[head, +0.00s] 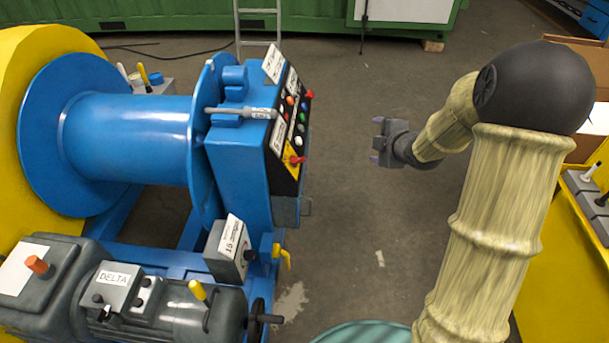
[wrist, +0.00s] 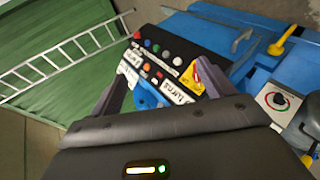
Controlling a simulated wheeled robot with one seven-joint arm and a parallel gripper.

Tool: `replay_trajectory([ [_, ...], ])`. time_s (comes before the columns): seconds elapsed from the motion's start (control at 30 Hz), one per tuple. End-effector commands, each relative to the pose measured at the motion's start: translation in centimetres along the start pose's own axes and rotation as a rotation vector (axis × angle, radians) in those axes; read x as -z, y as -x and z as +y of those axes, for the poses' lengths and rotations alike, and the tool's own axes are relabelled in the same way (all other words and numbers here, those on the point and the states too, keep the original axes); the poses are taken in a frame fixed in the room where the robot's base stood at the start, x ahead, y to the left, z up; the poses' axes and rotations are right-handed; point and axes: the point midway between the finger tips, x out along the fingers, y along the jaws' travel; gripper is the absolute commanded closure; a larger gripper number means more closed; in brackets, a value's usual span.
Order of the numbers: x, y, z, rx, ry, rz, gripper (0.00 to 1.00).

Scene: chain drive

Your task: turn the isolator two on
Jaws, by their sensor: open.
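A blue control cabinet (head: 236,150) carries a black sloped panel (head: 290,125) with coloured buttons and two red handles, an upper one (head: 309,94) and a lower one (head: 297,160) on a yellow plate. White tags stand beside the panel; I cannot read which handle is isolator two. The panel also shows in the wrist view (wrist: 175,42), with a yellow plate (wrist: 193,76) partly hidden by my right finger. My gripper (head: 377,142) is open and empty, to the right of the panel and apart from it. Its fingers also show in the wrist view (wrist: 163,75).
A grey box with a tag (head: 228,262) and a yellow lever (head: 282,257) sit below the cabinet. A round dial (wrist: 279,100) shows at right in the wrist view. A blue drum (head: 125,138) stands left, a ladder (head: 258,22) behind. The floor between panel and gripper is clear.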

Motion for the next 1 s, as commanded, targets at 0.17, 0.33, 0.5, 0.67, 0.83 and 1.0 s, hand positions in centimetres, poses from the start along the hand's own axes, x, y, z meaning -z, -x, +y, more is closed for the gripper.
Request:
replay_trajectory([
  [0.17,-0.1,-6.7,-3.1,-0.158,0.375,0.183,0.19],
  [0.33,0.4,-10.6,-6.0,-0.351,0.706,0.342,0.19],
  [0.5,0.5,-13.2,-10.0,-0.586,0.994,0.474,0.19],
  [0.67,0.4,-13.8,-12.8,-0.775,1.168,0.546,0.19],
  [0.83,0.5,-13.5,-13.4,-0.846,1.225,0.569,0.19],
  [1.0,0.5,-13.4,-13.3,-0.845,1.225,0.568,0.19],
])
